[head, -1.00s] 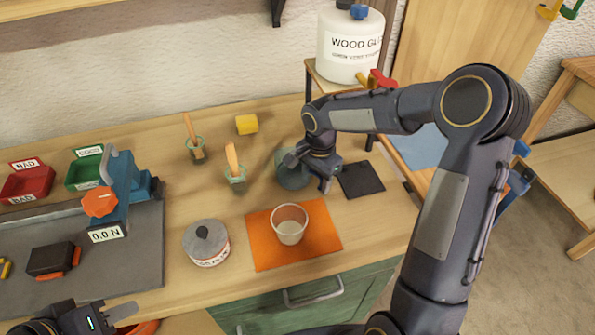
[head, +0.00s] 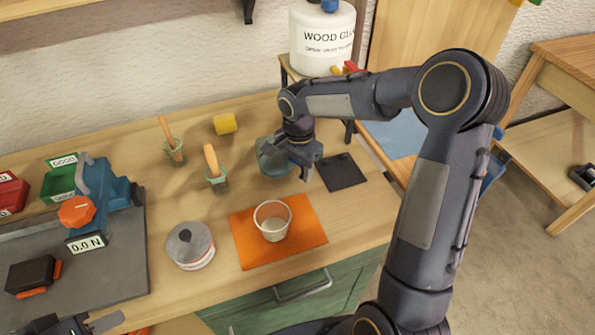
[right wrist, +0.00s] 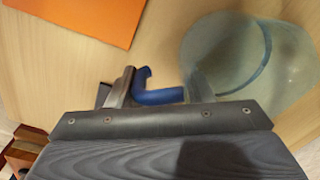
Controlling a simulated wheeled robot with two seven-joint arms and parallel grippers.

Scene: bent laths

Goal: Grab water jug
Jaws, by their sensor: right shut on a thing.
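The water jug, a translucent grey-green vessel (head: 272,158), stands at the back right of the bench. It also fills the upper right of the right wrist view (right wrist: 235,55). My right gripper (head: 303,168) is at the jug's right side. In the right wrist view its fingers (right wrist: 160,92) are shut on a blue piece beside the jug, which looks like its handle. The arm partly covers the jug in the head view. My left gripper (head: 98,325) shows only in part at the bottom left edge, away from the jug.
A clear cup (head: 272,221) stands on an orange mat (head: 310,235) in front of the jug. A dark pad (head: 342,172) lies to its right. A lidded tin (head: 190,246), brush pots (head: 215,176) and a yellow block (head: 225,124) are left. A wood glue container (head: 320,40) stands behind.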

